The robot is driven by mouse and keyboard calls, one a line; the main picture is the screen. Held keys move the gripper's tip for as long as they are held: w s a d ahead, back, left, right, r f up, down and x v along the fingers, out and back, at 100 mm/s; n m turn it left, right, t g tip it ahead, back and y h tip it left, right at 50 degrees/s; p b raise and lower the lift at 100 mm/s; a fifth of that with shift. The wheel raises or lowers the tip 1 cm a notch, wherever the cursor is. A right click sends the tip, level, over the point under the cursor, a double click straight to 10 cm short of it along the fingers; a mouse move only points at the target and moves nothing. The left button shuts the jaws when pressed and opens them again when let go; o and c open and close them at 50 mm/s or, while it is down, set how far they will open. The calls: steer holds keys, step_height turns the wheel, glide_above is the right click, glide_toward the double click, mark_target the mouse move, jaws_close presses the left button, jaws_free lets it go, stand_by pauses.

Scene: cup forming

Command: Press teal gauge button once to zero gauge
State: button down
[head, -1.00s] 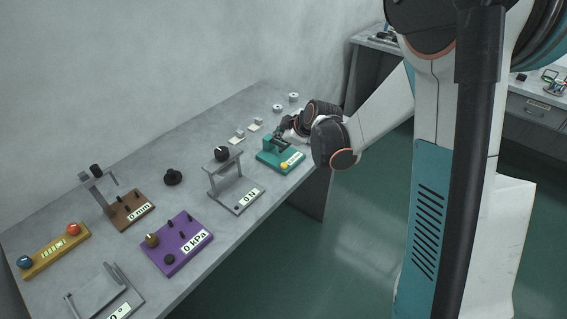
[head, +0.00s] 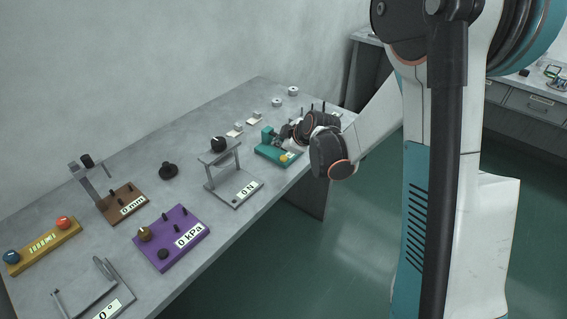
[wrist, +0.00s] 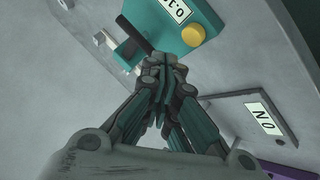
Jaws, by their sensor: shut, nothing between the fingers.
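The teal gauge (head: 265,150) stands at the right end of the grey bench in the head view. It has a round yellow button (head: 284,158) on its front corner and an upright teal part at the back. In the wrist view, the teal gauge (wrist: 213,20) is at the top, with its white display partly cut off and the yellow button (wrist: 193,36) clear. My gripper (wrist: 163,74) is shut and empty, its tips just below the gauge's edge in that picture, left of and below the button. In the head view, my wrist hides the display and most of my gripper (head: 287,133).
A grey gauge stand (head: 235,190) reading 0 N is left of the teal gauge; its plate (wrist: 283,130) shows in the wrist view. A purple gauge (head: 155,250), a brown gauge (head: 125,212) and a yellow box (head: 45,246) stand farther left. Small weights (head: 292,90) lie behind.

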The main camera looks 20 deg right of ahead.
mark_target(282, 158)
steer(key=shift+f+b, duration=0.5)
steer(key=shift+f, duration=0.5)
stand_by(0.7)
steer(key=shift+f+b, duration=0.35)
steer(key=shift+b, duration=0.05)
steer(key=shift+f, duration=0.5)
stand_by(0.7)
steer(key=shift+r+p, duration=0.55)
steer(key=shift+r, duration=0.4)
steer(key=shift+r+p, duration=1.7)
steer(key=shift+r, duration=0.8)
